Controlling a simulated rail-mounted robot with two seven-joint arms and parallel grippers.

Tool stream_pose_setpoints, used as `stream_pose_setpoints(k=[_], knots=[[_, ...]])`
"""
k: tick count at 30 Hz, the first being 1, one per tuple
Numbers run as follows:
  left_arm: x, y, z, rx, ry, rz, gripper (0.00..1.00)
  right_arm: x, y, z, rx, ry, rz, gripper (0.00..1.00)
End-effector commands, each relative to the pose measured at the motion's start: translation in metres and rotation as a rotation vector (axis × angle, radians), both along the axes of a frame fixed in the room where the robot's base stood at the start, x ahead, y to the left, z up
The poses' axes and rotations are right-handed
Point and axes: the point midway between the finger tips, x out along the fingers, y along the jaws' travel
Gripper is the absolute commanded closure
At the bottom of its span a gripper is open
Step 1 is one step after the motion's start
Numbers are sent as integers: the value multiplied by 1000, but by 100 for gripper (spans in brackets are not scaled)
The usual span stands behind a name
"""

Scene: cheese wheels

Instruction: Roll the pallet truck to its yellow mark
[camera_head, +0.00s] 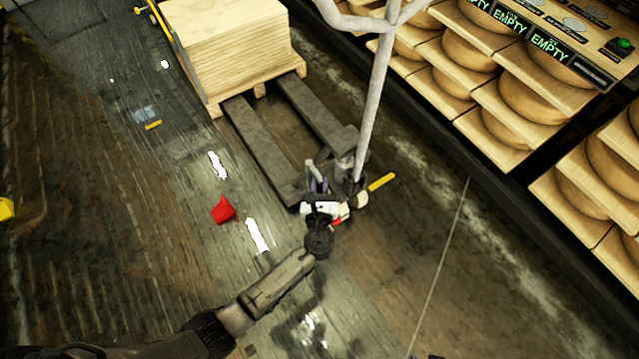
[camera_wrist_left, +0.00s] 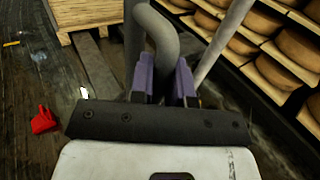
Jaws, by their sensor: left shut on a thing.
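The grey pallet truck (camera_head: 262,150) stands on the floor with its two forks pointing to the upper left, and its tall handle rises to the top of the head view. The fork tips reach the pallet of stacked boards (camera_head: 225,45); how far under they go is hidden. My left gripper (camera_head: 318,183) is at the truck's near end. In the left wrist view its purple fingers (camera_wrist_left: 167,85) are shut on a curved grey bar (camera_wrist_left: 158,40) of the truck. One yellow strip (camera_head: 381,182) lies right of the truck's near end, another (camera_head: 153,125) left of the forks. My right gripper is out of view.
Shelves with cheese wheels (camera_head: 520,100) run along the right side. A red object (camera_head: 223,210) lies on the floor left of the truck, and a yellow one (camera_head: 6,209) is at the left edge. Wet floor between them is mostly clear.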

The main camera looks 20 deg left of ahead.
Motion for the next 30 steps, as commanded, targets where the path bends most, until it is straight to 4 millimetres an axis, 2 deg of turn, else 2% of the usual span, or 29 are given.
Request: stream_pose_setpoints(k=[4, 13, 19, 26, 27, 30], knots=[[0, 0, 0, 0, 0, 0, 100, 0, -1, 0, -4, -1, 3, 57], [0, 0, 0, 0, 0, 0, 100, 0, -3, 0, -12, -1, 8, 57], [-9, -13, 3, 1, 1, -2, 100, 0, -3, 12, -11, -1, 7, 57], [-9, -15, 2, 0, -3, -4, 100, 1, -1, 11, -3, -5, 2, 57], [-9, -14, 2, 0, -3, -4, 80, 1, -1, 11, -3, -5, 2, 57], [-9, -14, 1, 0, -2, -3, 71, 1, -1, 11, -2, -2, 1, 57]])
